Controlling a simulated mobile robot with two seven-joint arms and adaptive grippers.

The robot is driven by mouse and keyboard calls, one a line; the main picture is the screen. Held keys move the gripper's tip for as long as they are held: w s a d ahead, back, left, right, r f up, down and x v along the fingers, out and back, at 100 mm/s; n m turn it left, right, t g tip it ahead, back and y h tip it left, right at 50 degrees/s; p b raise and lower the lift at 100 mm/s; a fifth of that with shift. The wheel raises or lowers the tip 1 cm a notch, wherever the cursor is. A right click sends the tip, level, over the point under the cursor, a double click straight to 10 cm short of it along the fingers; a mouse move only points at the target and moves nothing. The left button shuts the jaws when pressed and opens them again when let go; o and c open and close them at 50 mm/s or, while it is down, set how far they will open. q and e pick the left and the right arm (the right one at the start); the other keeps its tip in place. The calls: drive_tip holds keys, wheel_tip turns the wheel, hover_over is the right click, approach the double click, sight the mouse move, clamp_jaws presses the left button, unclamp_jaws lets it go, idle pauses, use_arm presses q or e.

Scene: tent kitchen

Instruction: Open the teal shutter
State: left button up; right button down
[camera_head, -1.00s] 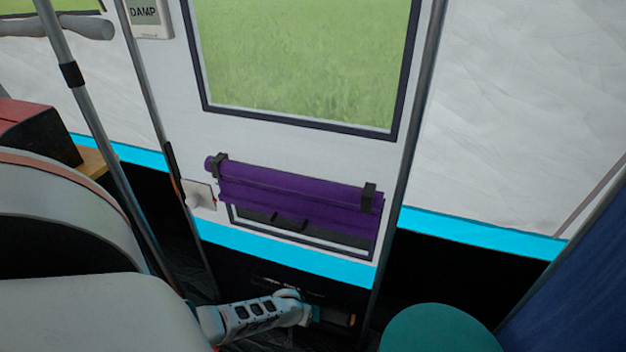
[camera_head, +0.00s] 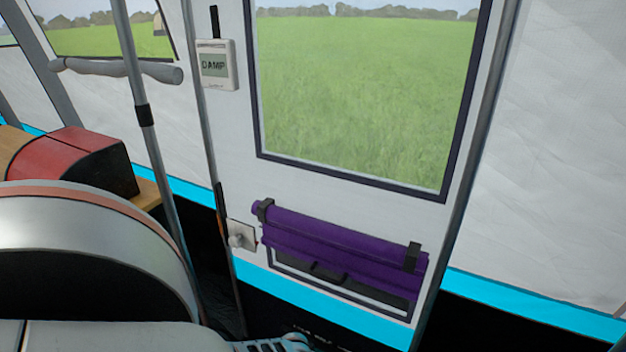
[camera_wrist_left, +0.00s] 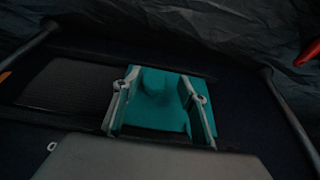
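No teal shutter can be made out. In the head view, a purple rolled shutter (camera_head: 340,244) hangs in two dark clips on the white door, above a dark vent opening (camera_head: 330,273). In the left wrist view, my left gripper (camera_wrist_left: 158,80) has its two grey fingers apart. A teal surface (camera_wrist_left: 155,110) shows between them; I cannot tell whether it is part of the gripper. My left arm (camera_head: 268,345) just shows at the bottom edge of the head view; its gripper is below that frame. My right gripper is not in view.
A white knob (camera_head: 237,240) sits left of the purple shutter. A meter marked DAMP (camera_head: 217,65) hangs by the door window (camera_head: 365,90). A metal pole (camera_head: 146,120) and a red-and-black box (camera_head: 75,165) stand at the left. Dark cloth (camera_wrist_left: 190,30) lies beyond the gripper.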

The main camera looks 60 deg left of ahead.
use_arm(q)
drive_tip(key=shift+w+d+r, duration=0.1)
drive_tip(key=shift+w+r, duration=0.1)
drive_tip(key=shift+r, duration=0.1)
drive_tip(key=v, duration=1.1)
drive_tip(key=shift+s+r, duration=0.2)
drive_tip(key=shift+r, duration=0.05)
drive_tip(key=shift+d, duration=0.15)
idle(0.4)
